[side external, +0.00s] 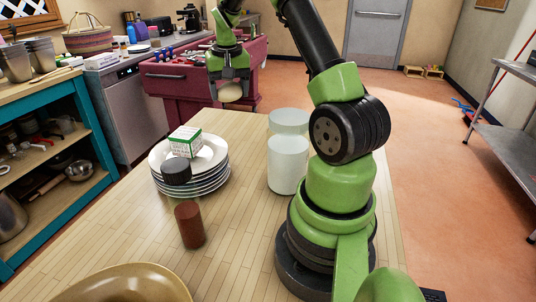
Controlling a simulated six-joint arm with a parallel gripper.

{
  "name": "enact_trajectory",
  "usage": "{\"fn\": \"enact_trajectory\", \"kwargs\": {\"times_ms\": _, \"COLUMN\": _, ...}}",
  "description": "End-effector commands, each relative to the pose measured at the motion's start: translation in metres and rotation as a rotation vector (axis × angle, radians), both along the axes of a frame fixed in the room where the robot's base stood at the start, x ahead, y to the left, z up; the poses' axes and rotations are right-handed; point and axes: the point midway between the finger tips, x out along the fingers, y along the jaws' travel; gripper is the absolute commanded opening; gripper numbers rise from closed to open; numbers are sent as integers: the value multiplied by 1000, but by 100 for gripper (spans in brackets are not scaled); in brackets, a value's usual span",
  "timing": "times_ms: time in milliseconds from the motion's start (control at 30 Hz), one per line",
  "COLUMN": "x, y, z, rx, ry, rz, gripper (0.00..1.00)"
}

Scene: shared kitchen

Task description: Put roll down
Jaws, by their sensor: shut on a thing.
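My gripper (230,80) is near the top centre of the side external view, pointing down. It is shut on a round tan roll (231,92), held in the air above the far part of the wooden table (233,128). The fingers cover part of the roll's upper side. The roll appears clear of the tabletop and beyond the stack of plates.
A brown cylinder (190,225), two pale canisters (287,165) and a tan bowl (125,283) are nearby. The table's left middle is bare.

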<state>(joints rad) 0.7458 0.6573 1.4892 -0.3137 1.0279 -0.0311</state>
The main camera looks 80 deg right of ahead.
Motion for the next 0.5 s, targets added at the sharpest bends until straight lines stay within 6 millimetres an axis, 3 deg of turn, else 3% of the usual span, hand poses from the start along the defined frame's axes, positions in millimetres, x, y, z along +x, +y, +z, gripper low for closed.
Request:
{"fn": "enact_trajectory", "kwargs": {"times_ms": 100, "x": -42, "y": -31, "z": 1, "rx": 0, "ry": -1, "rz": -181, "gripper": 45}}
{"fn": "enact_trajectory", "kwargs": {"times_ms": 200, "x": -66, "y": -45, "z": 0, "rx": -1, "ry": -1, "rz": -280, "gripper": 45}}
{"fn": "enact_trajectory", "kwargs": {"times_ms": 367, "x": -84, "y": -53, "z": -4, "rx": 0, "ry": 0, "rz": -355, "gripper": 45}}
{"fn": "enact_trajectory", "kwargs": {"times_ms": 500, "x": -87, "y": -53, "z": -31, "rx": 5, "ry": 3, "rz": -364, "gripper": 45}}
